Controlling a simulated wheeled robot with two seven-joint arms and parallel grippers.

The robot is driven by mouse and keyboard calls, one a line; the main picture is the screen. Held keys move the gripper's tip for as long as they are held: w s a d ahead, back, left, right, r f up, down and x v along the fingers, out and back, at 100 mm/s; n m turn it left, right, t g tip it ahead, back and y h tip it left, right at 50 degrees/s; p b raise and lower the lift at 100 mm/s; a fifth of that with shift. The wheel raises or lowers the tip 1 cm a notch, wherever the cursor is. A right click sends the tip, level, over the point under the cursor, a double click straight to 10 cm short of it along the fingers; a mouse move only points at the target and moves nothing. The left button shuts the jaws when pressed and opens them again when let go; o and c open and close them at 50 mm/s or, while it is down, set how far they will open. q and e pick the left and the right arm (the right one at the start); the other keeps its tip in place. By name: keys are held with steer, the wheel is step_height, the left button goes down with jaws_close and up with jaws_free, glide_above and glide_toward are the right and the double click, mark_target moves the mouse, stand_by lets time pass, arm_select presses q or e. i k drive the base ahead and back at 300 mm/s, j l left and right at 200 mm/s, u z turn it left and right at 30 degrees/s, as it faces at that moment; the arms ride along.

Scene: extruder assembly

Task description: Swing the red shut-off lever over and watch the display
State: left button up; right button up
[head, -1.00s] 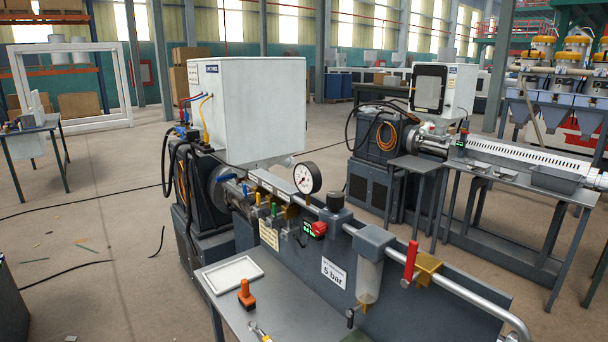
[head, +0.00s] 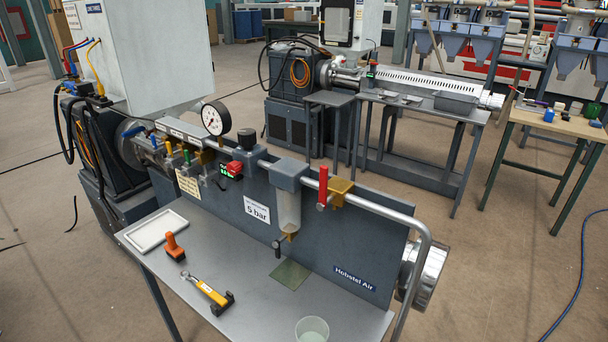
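The red shut-off lever (head: 323,186) stands upright on a brass valve (head: 340,190) in the silver pipe, at the right part of the grey panel. A round dial gauge (head: 215,118) stands above the pipe further left. Neither of my grippers is in the head view.
A grey bench (head: 330,300) in front of the panel carries a white tray (head: 157,230), an orange-handled tool (head: 174,246), a yellow tool (head: 208,291), a greenish plate (head: 290,274) and a clear cup (head: 312,329). Open floor lies to the right.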

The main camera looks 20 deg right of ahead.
mark_target(324, 200)
steer(key=z, duration=0.8)
steer(key=i+j+z, duration=0.1)
steer(key=j+z, duration=0.25)
steer(key=z, duration=0.15)
steer(key=j+z, duration=0.8)
steer(key=z, duration=0.15)
steer(key=j+z, duration=0.45)
